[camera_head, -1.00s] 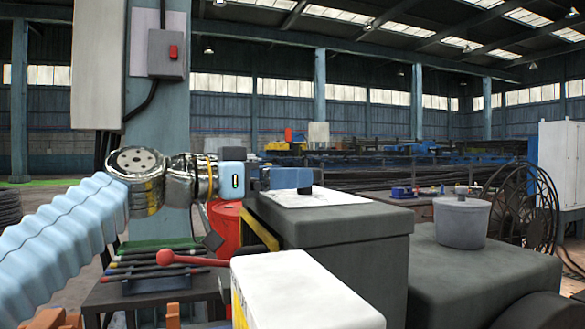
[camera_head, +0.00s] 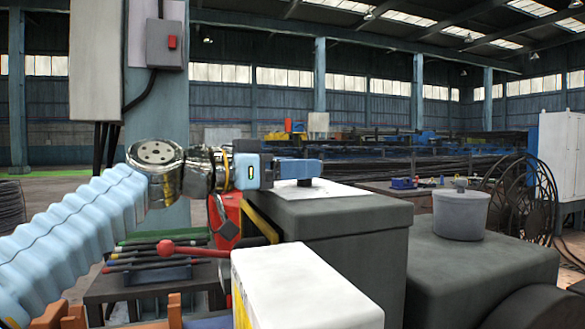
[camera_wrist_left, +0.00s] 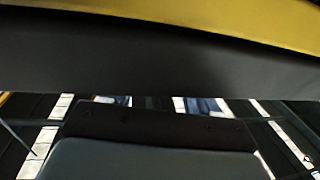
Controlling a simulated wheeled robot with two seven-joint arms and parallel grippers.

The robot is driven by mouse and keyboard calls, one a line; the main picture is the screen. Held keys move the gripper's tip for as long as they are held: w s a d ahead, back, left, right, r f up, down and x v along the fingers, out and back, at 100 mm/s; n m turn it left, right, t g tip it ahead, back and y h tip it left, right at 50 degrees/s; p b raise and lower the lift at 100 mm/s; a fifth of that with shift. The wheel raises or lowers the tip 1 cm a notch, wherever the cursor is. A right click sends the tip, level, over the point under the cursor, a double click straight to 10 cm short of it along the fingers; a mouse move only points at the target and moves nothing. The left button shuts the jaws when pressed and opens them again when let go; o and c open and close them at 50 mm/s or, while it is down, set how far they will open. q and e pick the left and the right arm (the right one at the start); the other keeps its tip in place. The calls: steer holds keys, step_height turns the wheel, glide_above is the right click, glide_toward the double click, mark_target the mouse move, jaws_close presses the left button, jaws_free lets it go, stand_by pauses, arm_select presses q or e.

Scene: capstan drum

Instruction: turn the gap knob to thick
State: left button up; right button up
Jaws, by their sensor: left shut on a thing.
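The gap knob (camera_head: 304,182) is a small dark post on the white plate (camera_head: 335,189) atop the dark grey box. Its upper part is hidden by my left gripper (camera_head: 306,169). The gripper reaches in level from the left, with its blue-grey fingers directly over the plate, and is shut on the knob. Any marks on the plate are too small to read. In the left wrist view a yellow band (camera_wrist_left: 170,14) and dark surfaces fill much of the picture; the knob cannot be made out there. My right gripper is not in view.
The dark grey box (camera_head: 345,250) stands under the plate. A white box (camera_head: 300,285) is in front, with a red-knobbed lever (camera_head: 168,248) to its left. A grey lidded pot (camera_head: 460,214) stands on the lower housing at the right.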

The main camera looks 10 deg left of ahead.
arm_select(q)
steer(key=shift+w+a+f+m+g+h, duration=0.1)
steer(key=shift+w+m+g+h, duration=0.05)
steer(key=shift+m+g+h, duration=0.15)
steer(key=shift+w+m+g+h, duration=0.15)
steer(key=shift+m+g+h, duration=0.25)
steer(key=shift+g+h, duration=0.15)
steer(key=m+g, duration=0.1)
steer(key=m+g+h+p, duration=0.1)
steer(key=shift+w+a+r+g, duration=0.15)
steer(key=shift+r+g, duration=0.1)
steer(key=shift+g, duration=0.1)
steer(key=shift+f+m+g+h, duration=0.1)
steer(key=shift+m+g+h, duration=0.4)
steer(key=shift+g, duration=0.2)
steer(key=o, duration=1.1)
steer(key=shift+c, duration=0.2)
steer(key=shift+a, duration=0.1)
